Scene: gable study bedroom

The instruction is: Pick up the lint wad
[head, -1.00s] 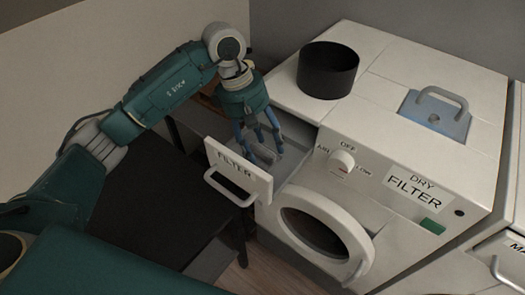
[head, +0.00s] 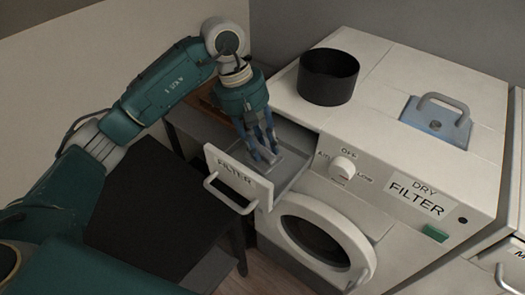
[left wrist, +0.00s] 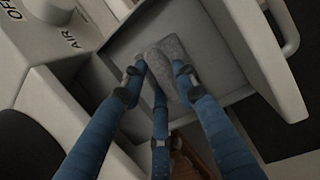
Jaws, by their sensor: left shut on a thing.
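The lint wad (left wrist: 172,60) is a grey, fuzzy, flat piece in the left wrist view, lying in the open filter drawer (left wrist: 218,57). My left gripper (left wrist: 160,75) has its blue fingers closed in on the wad, gripping it at the drawer's floor. In the head view my left gripper (head: 263,155) reaches down into the drawer, just behind its front panel marked FILTER (head: 238,178). The fingers partly hide the wad there. My right gripper is not in view.
The drawer is pulled out of a white dryer (head: 400,165) with a round front door (head: 318,240). A black pot (head: 328,77) and a blue plate with a handle (head: 436,120) are on its top. A dark table (head: 150,205) stands to the left.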

